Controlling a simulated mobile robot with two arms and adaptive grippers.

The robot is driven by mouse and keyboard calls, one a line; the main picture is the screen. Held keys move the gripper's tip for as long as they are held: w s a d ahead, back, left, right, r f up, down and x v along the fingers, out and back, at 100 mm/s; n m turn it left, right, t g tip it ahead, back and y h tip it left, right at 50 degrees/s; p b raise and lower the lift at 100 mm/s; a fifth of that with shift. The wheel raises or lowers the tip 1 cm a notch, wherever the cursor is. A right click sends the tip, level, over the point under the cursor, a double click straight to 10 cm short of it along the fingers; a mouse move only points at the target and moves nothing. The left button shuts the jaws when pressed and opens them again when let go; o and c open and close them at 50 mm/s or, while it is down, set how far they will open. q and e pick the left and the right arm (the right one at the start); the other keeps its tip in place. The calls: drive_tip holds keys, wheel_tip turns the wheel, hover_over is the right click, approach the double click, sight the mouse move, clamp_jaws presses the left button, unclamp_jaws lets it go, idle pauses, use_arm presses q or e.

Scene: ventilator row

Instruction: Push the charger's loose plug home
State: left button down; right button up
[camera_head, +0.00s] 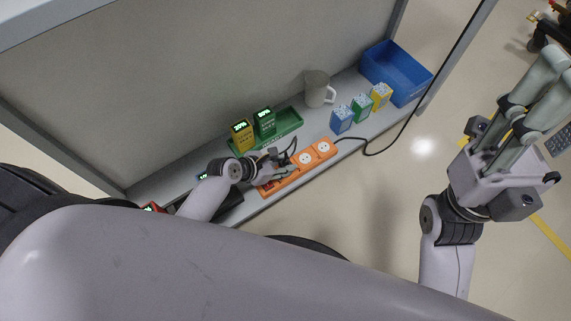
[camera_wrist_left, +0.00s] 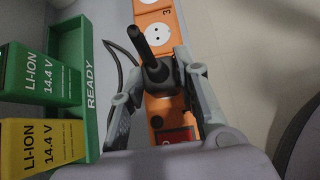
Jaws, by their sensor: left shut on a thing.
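The orange power strip (camera_head: 324,149) lies along the front of the shelf, with white round sockets and a red switch (camera_wrist_left: 176,136). My left gripper (camera_head: 284,171) is over the strip's near-left part. In the left wrist view its two fingers stand either side of a black plug (camera_wrist_left: 157,72) and are shut on it. The plug's stem points up toward the camera. The plug hides the socket under it, so I cannot tell how deep it sits. My right gripper (camera_head: 557,75) is raised at the right, empty, its fingers apart.
A green tray (camera_head: 291,128) marked READY holds a yellow and a green battery behind the strip. A grey mug (camera_head: 316,88), several small boxes and a blue bin (camera_head: 397,72) stand farther right. A black cable (camera_head: 388,150) hangs off the shelf edge.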

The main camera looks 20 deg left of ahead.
use_arm(q)
drive_tip(key=shift+f, duration=0.1)
idle(0.3)
drive_tip(key=c, duration=1.1)
unclamp_jaws()
drive_tip(key=v, duration=1.2)
drive_tip(key=shift+s, duration=0.1)
